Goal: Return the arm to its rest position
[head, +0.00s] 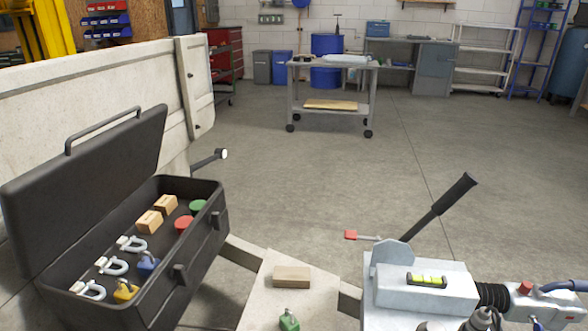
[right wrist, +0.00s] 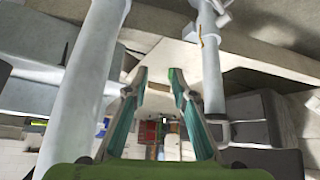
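My right gripper (right wrist: 158,76) shows in the right wrist view. Its two fingers stand apart with nothing held between them, so it is open and empty. Light grey tubes run on both sides of it, and a pale flat surface lies beyond the fingertips. My left gripper is not in view.
An open black toolbox (head: 190,265) holds shackles, padlocks and blocks. A wooden block (head: 291,277) and a green padlock (head: 289,321) rest on the trailer frame. The hitch coupler (head: 420,294) with a raised black lever (head: 455,194) stands right.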

